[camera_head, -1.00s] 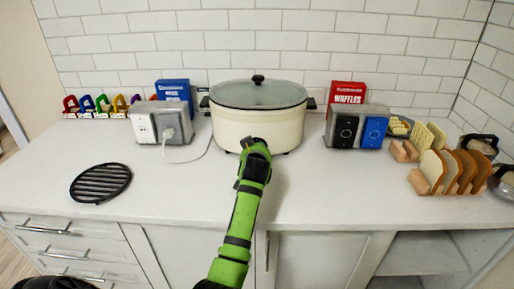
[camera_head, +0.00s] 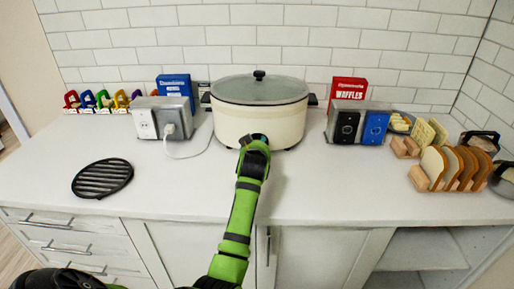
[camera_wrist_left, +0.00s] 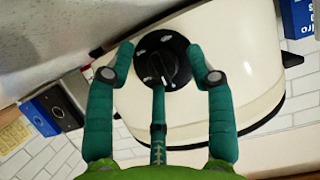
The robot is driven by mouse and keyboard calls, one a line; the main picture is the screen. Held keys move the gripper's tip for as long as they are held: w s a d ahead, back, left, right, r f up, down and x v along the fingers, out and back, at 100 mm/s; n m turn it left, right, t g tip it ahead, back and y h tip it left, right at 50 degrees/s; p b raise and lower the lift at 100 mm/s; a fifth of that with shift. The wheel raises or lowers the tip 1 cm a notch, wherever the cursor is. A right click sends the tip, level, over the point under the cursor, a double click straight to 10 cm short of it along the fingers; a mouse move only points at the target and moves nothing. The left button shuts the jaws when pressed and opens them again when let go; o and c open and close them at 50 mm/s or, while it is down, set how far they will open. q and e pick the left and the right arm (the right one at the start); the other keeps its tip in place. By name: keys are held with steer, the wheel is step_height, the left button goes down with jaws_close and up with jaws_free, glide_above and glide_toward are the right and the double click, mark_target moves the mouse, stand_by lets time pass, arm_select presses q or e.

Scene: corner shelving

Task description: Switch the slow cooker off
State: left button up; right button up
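The slow cooker (camera_head: 285,125) is a cream oval pot with a glass lid and a black knob on top, against the back wall. Its black round dial (camera_wrist_left: 160,62) with pale markings is on the front, seen in the left wrist view. My left gripper (camera_head: 256,146) is at the lower front of the cooker. In the left wrist view its two green fingers (camera_wrist_left: 162,66) are spread open, one on either side of the dial. A thinner green part between them reaches the dial's edge; contact is unclear. My right gripper is not in view.
A grey outlet box (camera_head: 160,107) with a plugged-in white cord stands left of the cooker. A second outlet box (camera_head: 358,112) and a red waffle box (camera_head: 347,90) stand right. A black trivet (camera_head: 102,178) lies front left. Sliced bread (camera_head: 433,165) stands in a rack at right.

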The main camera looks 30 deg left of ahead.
arm_select(q)
steer(key=shift+r, duration=0.15)
steer(key=shift+s+d+r, duration=0.15)
steer(key=shift+s+d, duration=0.05)
steer(key=shift+s, duration=0.1)
steer(key=v, duration=1.1)
steer(key=shift+s, duration=0.1)
